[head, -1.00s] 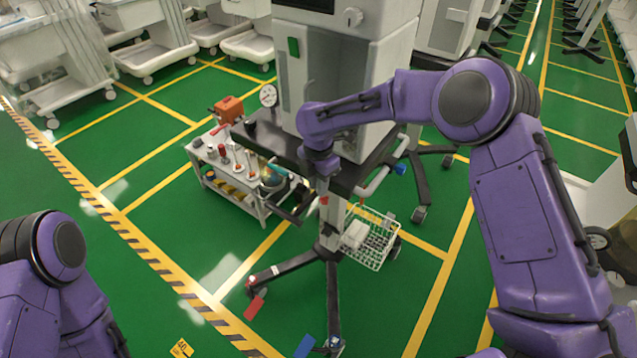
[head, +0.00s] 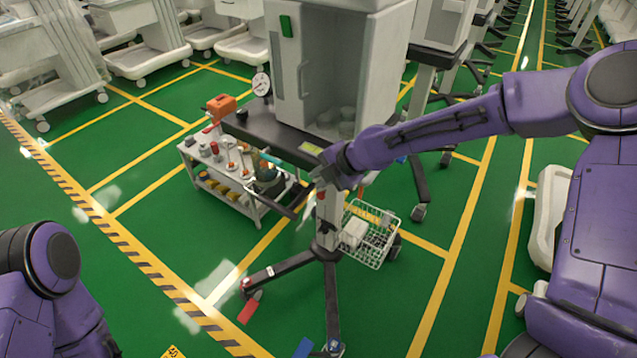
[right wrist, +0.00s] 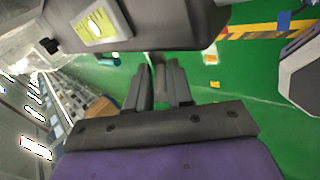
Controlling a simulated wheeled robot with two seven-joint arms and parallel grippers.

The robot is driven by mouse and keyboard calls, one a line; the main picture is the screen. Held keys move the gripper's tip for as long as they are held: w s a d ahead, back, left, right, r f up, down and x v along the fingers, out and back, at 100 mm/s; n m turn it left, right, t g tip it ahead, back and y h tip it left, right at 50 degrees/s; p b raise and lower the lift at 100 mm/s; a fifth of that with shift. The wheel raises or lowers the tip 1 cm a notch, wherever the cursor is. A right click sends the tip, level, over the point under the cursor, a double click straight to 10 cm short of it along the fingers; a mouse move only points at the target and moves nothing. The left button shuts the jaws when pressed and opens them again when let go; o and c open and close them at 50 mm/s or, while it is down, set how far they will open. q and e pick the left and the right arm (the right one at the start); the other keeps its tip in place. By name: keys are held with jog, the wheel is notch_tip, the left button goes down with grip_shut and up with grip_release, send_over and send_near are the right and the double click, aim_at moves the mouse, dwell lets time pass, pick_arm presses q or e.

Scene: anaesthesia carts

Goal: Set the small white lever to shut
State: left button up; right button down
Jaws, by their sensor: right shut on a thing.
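My right gripper (head: 318,178) is at the front edge of the dark worktop (head: 270,130) of the cart, above its post. In the head view my own wrist covers that spot. My left arm shows at the lower left; its gripper is out of view.
A white wire basket (head: 368,238) hangs on the cart's post. The base legs (head: 330,290) carry a red pedal (head: 247,312) and a blue pedal (head: 303,348). A low trolley (head: 228,190) with bottles stands behind left. Green floor is free in front.

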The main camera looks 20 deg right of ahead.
jog(key=shift+s+d+f+t+y+b, duration=0.15)
jog(key=shift+f+t+y+b, duration=0.7)
jog(key=shift+b, duration=2.4)
jog(key=shift+s+d+f+t+y+b, duration=0.15)
jog(key=shift+t+y+b, duration=1.35)
jog(key=shift+b, duration=1.7)
jog(key=shift+s+d+f+t+y+b, duration=0.2)
jog(key=shift+f+t+y+b, duration=0.4)
jog(key=shift+t+b, duration=1.85)
jog(key=shift+r+g+b, duration=0.2)
jog(key=shift+g+b, duration=0.55)
jog(key=shift+g, duration=0.05)
jog(key=c, duration=1.4)
grip_release()
jog(key=shift+o, duration=1.3)
jog(key=shift+w, duration=0.2)
jog(key=shift+s, duration=0.1)
jog(key=p+v, duration=1)
